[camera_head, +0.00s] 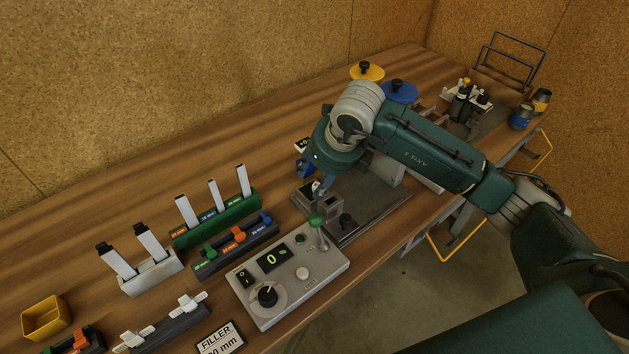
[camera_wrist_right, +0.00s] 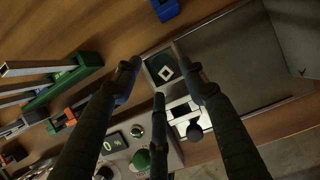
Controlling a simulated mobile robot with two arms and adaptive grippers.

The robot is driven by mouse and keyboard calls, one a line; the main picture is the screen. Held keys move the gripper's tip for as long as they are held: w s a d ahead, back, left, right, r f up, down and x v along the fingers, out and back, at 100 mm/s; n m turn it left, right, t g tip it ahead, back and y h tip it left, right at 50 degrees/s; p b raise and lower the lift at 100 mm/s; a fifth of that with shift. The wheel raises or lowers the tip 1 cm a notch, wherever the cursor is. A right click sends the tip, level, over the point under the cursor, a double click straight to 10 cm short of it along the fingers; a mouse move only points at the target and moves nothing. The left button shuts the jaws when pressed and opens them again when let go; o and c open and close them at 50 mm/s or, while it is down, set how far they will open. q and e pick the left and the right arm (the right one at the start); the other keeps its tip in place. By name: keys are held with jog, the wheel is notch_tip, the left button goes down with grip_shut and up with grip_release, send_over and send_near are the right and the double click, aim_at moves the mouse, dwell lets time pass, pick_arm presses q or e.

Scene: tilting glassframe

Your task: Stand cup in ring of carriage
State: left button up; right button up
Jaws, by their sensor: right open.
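My right gripper (camera_head: 318,188) is open and empty, its fingers pointing down over the grey metal fixture (camera_head: 375,205) in the middle of the bench. Two cup-like vessels stand at the bench's far right, one blue and grey (camera_head: 520,117), one dark with yellow (camera_head: 541,100). I cannot make out which part is the carriage or its ring; my right arm hides part of the fixture. My left gripper is out of view.
A control box (camera_head: 288,275) with a green-knobbed lever stands close in front of the gripper. Slotted racks (camera_head: 215,220) lie to its left. A blue block (camera_wrist_right: 165,9) sits behind the fixture. Yellow (camera_head: 367,72) and blue discs stand behind my arm. Bare wood lies along the back left.

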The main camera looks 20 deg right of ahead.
jog(key=b+v, duration=0.1)
jog(key=v, duration=0.8)
jog(key=shift+r, duration=0.3)
jog(key=shift+s, duration=0.15)
